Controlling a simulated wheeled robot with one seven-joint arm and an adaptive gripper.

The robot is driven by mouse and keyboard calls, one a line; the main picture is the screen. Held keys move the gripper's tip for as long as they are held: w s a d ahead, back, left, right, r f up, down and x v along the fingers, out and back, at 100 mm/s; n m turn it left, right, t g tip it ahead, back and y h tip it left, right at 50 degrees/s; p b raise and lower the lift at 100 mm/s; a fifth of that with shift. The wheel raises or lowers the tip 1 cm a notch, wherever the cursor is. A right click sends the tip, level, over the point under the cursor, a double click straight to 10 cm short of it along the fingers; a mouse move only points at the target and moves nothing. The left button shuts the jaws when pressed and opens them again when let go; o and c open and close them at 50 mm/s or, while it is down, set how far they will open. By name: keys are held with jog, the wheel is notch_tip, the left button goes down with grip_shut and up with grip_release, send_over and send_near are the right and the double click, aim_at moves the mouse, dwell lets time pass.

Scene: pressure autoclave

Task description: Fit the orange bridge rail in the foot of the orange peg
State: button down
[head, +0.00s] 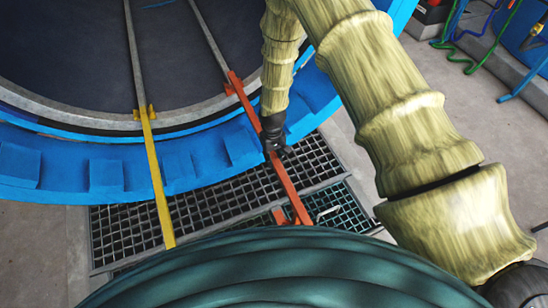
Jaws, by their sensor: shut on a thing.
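The orange bridge rail (285,180) is a long thin bar, running from the autoclave mouth down toward the bottom middle. My gripper (273,146) is dark and is shut on the rail along its upper half, partly covering it. The rail's upper end lies at the orange peg (231,90), at the end of the right grey rail. Whether it is seated in the peg's foot cannot be told. Another orange piece (279,216) shows beside the rail's lower end, close to the green rounded surface.
A yellow bridge rail (158,185) runs from a yellow peg (141,113) at the left grey rail. The blue autoclave rim (105,175) curves across the left. Floor grating (125,225) lies below. Green and blue hoses (470,62) lie at upper right.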

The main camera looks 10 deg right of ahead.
jog(key=shift+r, duration=0.35)
jog(key=shift+f, duration=0.2)
jog(key=shift+f, duration=0.3)
jog(key=shift+f+b, duration=0.3)
jog(key=shift+f, duration=0.65)
dwell(2.5)
jog(key=shift+r, duration=0.2)
jog(key=shift+r+p, duration=0.35)
jog(key=shift+p, duration=0.05)
dwell(0.6)
jog(key=shift+s, duration=0.1)
dwell(1.5)
